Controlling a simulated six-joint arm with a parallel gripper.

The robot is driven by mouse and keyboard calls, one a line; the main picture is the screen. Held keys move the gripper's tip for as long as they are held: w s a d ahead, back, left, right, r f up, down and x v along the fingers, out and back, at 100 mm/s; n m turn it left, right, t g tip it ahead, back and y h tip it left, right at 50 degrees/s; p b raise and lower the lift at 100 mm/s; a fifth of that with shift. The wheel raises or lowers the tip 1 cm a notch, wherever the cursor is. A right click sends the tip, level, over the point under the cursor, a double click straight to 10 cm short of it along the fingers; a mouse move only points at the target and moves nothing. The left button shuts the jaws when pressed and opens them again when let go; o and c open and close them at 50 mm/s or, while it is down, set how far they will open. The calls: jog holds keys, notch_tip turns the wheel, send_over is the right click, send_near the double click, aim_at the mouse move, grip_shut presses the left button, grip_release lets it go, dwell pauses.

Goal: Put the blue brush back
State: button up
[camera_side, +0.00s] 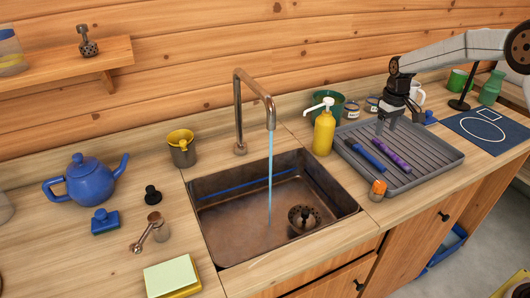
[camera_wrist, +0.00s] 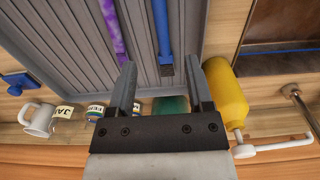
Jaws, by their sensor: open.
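A blue long-handled tool, seemingly the blue brush (camera_side: 365,154), lies on the grey ribbed drying tray (camera_side: 437,157). In the wrist view the blue brush (camera_wrist: 161,28) runs up from between my fingers, its dark end near them. My gripper (camera_side: 386,127) is above the back of the tray, with its fingers pointing down. In the wrist view my gripper (camera_wrist: 161,72) is open with nothing between its fingers. A purple tool (camera_side: 391,155) lies beside the blue one; it also shows in the wrist view (camera_wrist: 112,32).
A yellow soap bottle (camera_side: 323,133) stands left of the tray, with a green pot (camera_side: 331,101) behind it. A white mug (camera_side: 417,94) and jars are behind the tray. Water runs from the faucet (camera_side: 270,112) into the sink (camera_side: 235,227).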

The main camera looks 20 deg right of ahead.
jog(key=s+a+t, duration=0.1)
jog(key=s+a, duration=0.6)
jog(key=s, duration=0.5)
jog(key=s+a+t, duration=0.1)
jog(key=s+a, duration=0.7)
jog(key=s, duration=0.4)
jog(key=shift+s+a+t, duration=0.2)
jog(key=shift+s+t, duration=0.1)
jog(key=shift+s, duration=0.1)
